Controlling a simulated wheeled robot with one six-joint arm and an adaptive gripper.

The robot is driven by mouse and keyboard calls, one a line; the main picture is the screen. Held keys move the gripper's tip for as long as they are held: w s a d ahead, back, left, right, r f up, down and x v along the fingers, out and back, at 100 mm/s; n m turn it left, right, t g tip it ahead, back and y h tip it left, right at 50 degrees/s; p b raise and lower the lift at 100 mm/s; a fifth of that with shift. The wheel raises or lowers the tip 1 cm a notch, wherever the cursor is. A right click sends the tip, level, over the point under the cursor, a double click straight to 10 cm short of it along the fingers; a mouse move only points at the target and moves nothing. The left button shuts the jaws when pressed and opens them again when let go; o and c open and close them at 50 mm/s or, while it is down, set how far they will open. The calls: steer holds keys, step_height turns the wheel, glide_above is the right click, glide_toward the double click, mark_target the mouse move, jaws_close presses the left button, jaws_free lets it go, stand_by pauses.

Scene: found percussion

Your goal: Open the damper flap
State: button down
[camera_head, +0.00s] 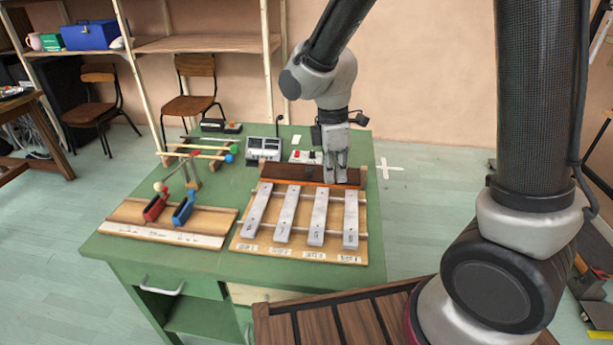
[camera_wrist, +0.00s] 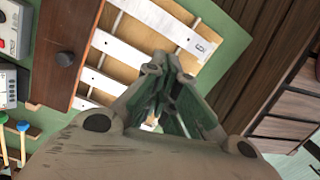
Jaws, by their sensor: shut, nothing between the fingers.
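The damper flap looks to be the long dark-brown board (camera_head: 290,172) along the back edge of the metal bar instrument (camera_head: 303,250). My gripper (camera_head: 342,180) is shut and empty, pointing down at the right end of the board in the head view.
Several pale metal bars (camera_head: 317,217) lie just in front of the board. Grey boxes (camera_head: 264,149) and mallets (camera_head: 205,155) lie behind and left. Red and blue clappers (camera_head: 183,207) sit on a plank at left. Green table (camera_head: 200,258) is bare at the front.

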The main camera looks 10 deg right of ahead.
mark_target(306, 176)
steer(key=w+a+f+n+t+y, duration=0.15)
steer(key=w+a+n, duration=0.5)
steer(key=n, duration=0.75)
steer(key=shift+t, duration=0.25)
steer(key=f, duration=0.3)
steer(key=w+f, duration=0.1)
steer(key=f, duration=0.3)
steer(key=w+f, duration=0.1)
steer(key=f, duration=0.2)
steer(key=shift+w+d+f, duration=0.15)
steer(key=shift+d+f, duration=0.05)
steer(key=shift+d, duration=0.15)
steer(key=shift+w+d+r, duration=0.2)
steer(key=shift+w+r, duration=0.25)
steer(key=shift+r, duration=0.05)
steer(key=shift+w+d+r, duration=0.2)
steer(key=shift+w+r, duration=0.2)
steer(key=shift+r, duration=0.1)
steer(key=shift+w+d+r, duration=0.2)
steer(key=shift+w+r, duration=0.25)
steer(key=shift+r, duration=0.1)
steer(key=shift+a+r, duration=0.1)
